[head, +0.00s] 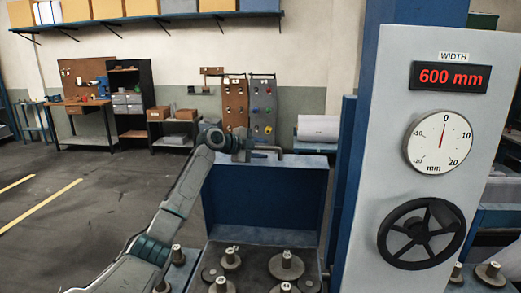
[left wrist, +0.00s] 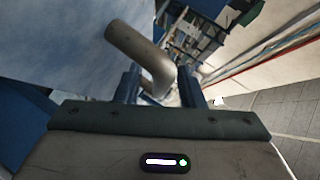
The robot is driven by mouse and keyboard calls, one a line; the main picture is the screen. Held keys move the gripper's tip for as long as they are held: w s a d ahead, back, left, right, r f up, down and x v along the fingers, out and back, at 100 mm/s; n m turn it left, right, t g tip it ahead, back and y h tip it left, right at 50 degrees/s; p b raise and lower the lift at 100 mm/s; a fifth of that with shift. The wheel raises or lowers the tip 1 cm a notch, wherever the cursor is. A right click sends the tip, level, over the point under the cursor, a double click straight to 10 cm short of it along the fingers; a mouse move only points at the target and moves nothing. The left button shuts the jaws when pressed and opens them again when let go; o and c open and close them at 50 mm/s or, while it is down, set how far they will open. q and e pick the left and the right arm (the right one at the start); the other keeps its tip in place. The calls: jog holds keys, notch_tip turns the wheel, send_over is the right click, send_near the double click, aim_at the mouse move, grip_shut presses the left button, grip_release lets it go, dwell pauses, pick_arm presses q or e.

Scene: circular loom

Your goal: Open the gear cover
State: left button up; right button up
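The gear cover (head: 265,198) is a blue panel standing raised behind several grey gears (head: 286,266), which lie exposed below it. A bent metal handle (head: 272,149) shows at its top edge. My left gripper (head: 246,149) is at the handle's left end. In the left wrist view the handle (left wrist: 135,45) runs down toward the space between the two fingers of my left gripper (left wrist: 160,88). The fingers are apart, with gaps beside the bar, so they do not appear clamped on it. My right gripper is not in view.
A grey machine column (head: 395,190) with a red width display, a dial (head: 438,142) and a black handwheel (head: 421,233) stands close on the right. A workbench (head: 82,103) and shelves stand by the far wall. The floor at left is open.

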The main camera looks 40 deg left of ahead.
pick_arm(q)
jog(key=shift+s+a+b, duration=0.2)
jog(key=shift+s+b, duration=0.25)
jog(key=b+v, duration=0.5)
jog(key=v, duration=0.5)
jog(key=shift+r, duration=0.2)
jog(key=shift+d, duration=0.1)
